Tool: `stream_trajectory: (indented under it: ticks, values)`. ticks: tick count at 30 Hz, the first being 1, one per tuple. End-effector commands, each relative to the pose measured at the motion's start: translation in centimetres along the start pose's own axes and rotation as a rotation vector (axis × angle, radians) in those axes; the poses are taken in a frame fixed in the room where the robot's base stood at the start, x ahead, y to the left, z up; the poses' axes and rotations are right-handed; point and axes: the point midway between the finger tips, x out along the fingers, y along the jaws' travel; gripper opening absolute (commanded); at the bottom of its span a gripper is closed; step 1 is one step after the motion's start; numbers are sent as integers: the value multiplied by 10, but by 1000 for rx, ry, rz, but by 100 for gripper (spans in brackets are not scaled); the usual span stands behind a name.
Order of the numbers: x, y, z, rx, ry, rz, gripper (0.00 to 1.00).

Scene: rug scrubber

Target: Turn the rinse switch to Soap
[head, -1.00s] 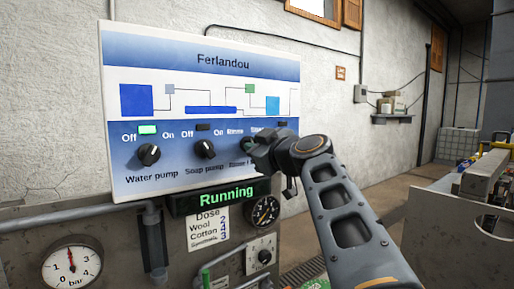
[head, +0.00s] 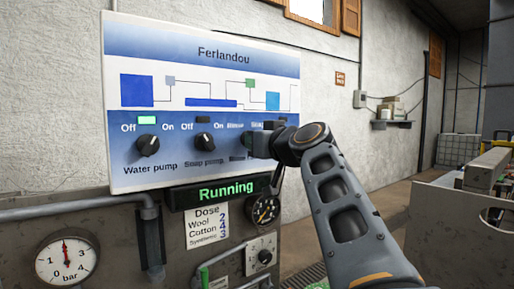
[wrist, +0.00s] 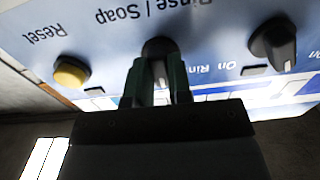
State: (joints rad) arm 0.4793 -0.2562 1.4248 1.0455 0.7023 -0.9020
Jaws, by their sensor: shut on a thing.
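The rinse switch (wrist: 160,47) is a round black knob on the panel beside the upside-down "Rinse / Soap" label in the wrist view. My gripper (wrist: 160,82) is shut on it, one finger on each side of its grip bar. In the head view my gripper (head: 260,143) reaches the right part of the panel and hides the switch and most of its labels. I cannot tell clearly which way the switch points.
The white-and-blue panel (head: 200,85) also has a water pump knob (head: 148,146) with a lit green lamp (head: 147,120), and a soap pump knob (head: 205,141) close left of my gripper. A yellow Reset button (wrist: 71,72) sits nearby. A display (head: 226,192) reads "Running".

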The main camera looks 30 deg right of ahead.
Motion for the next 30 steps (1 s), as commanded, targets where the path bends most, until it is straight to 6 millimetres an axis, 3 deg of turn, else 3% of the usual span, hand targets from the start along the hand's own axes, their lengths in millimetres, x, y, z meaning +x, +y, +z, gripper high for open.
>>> stream_trajectory:
  ticks: [15, 30]
  values:
    - [0, -1, 1, 392, -2, 0, 0]
    - [0, -1, 0, 520, -2, 0, 0]
